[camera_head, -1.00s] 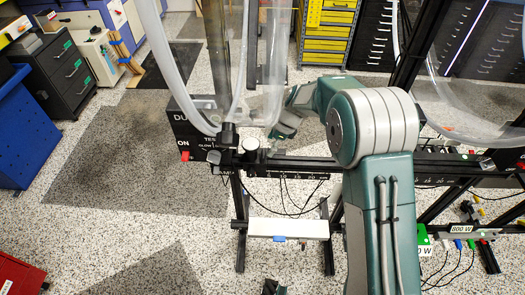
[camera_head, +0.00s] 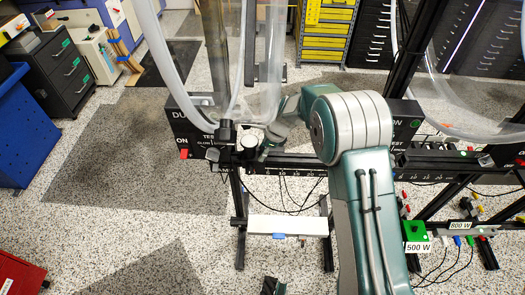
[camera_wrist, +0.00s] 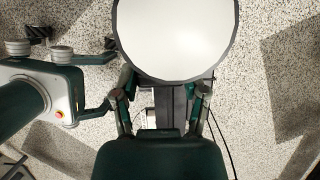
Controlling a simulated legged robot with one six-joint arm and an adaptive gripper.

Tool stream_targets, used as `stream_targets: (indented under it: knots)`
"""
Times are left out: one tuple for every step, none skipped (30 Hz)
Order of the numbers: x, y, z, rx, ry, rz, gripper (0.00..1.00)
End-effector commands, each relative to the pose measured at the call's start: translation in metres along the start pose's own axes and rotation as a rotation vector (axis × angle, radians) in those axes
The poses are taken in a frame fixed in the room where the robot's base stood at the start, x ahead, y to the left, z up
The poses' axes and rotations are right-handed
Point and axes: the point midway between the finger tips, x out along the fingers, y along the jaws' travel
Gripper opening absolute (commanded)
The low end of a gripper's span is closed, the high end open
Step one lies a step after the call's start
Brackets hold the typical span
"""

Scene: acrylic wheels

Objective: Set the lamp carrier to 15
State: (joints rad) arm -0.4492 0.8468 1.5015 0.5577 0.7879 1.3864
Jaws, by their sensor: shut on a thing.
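A black rail (camera_head: 300,163) with white scale marks runs across the bench. A knob with a round pale top (camera_head: 249,143), which looks like part of the lamp carrier, stands at the rail's left end beside a dark upright. My gripper (camera_head: 270,137) reaches it from the right, partly hidden behind my arm. In the wrist view a large pale disc with a dark rim (camera_wrist: 176,38), likely that knob's top, sits between and beyond the fingertips of my gripper (camera_wrist: 163,88). The fingers are closed in on it; their contact is hidden below the disc. The carrier's scale reading cannot be read.
A black control box (camera_head: 190,128) with a red switch stands left of the knob. Clear curved wheels (camera_head: 170,65) rise close around the gripper. A green 500 W box (camera_head: 415,231) and cables are at the right. A white strip (camera_head: 288,225) lies below the rail.

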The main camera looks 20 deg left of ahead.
Motion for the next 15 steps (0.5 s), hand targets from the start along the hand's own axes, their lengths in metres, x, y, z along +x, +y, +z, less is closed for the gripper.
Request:
stream_targets:
  knots:
    - [0.001, -0.001, -0.001, 0.001, 0.002, -0.001, 0.00]
    - [0.001, -0.001, -0.003, 0.001, 0.002, -0.001, 0.00]
    - [-0.001, -0.001, -0.007, 0.002, 0.002, -0.002, 0.00]
    - [-0.003, -0.002, -0.011, 0.003, 0.002, -0.002, 0.00]
    - [-0.005, -0.002, -0.017, 0.004, 0.003, -0.003, 0.00]
    - [-0.009, -0.002, -0.025, 0.005, 0.003, -0.003, 0.00]
    - [-0.012, -0.002, -0.033, 0.006, 0.003, -0.004, 0.00]
    - [-0.015, -0.002, -0.040, 0.007, 0.003, -0.004, 0.00]
    - [-0.019, -0.002, -0.051, 0.006, 0.003, -0.005, 0.00]
    - [-0.022, -0.002, -0.058, 0.007, 0.003, -0.006, 0.00]
    - [-0.025, -0.002, -0.064, 0.006, 0.003, -0.006, 0.00]
    - [-0.028, -0.002, -0.072, 0.006, 0.003, -0.006, 0.00]
    - [-0.030, -0.002, -0.078, 0.006, 0.003, -0.006, 0.00]
    - [-0.032, -0.002, -0.083, 0.005, 0.003, -0.005, 0.00]
    - [-0.034, -0.002, -0.087, 0.004, 0.003, -0.005, 0.00]
